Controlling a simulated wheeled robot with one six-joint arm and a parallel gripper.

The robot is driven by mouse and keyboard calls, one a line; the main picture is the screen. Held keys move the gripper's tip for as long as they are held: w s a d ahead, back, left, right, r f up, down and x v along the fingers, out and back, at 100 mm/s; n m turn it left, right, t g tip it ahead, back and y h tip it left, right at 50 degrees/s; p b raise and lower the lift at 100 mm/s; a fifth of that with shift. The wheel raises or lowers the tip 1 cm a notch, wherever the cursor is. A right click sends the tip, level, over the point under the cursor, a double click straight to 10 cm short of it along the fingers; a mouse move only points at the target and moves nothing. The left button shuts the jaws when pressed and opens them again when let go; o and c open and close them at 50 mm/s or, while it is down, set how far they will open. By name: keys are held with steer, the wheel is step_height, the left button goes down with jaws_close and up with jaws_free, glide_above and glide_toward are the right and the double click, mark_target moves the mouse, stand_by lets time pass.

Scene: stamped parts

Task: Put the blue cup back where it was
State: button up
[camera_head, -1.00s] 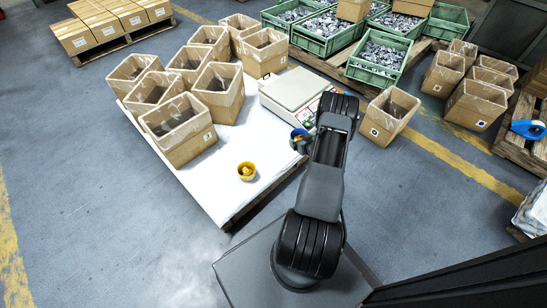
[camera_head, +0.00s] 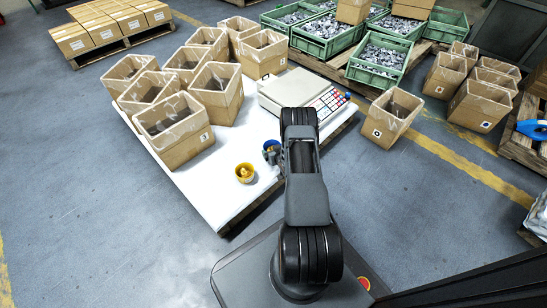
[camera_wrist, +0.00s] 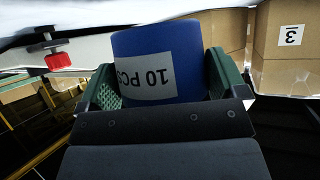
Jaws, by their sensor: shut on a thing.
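The blue cup (camera_wrist: 160,42) has a white label reading "10 PCS", upside down in the wrist view. My gripper (camera_wrist: 164,78) is shut on it, with one green-padded finger on each side. In the head view the blue cup (camera_head: 270,147) shows only in part, beside my arm, over the right part of the white table top (camera_head: 222,200). I cannot tell whether it touches the surface. A yellow cup (camera_head: 244,173) with yellowish contents stands on the table, just left of and nearer than the blue cup. My arm hides most of the gripper in the head view.
A scale (camera_head: 300,91) with a keypad stands behind the blue cup. Several lined cartons (camera_head: 177,135) fill the table's left and back. Another carton (camera_head: 388,119) stands right of the table. The white surface around the yellow cup is clear.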

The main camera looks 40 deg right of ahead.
steer(key=shift+f+b, duration=0.45)
steer(key=shift+f, duration=1)
steer(key=shift+f, duration=0.15)
steer(key=o, duration=0.9)
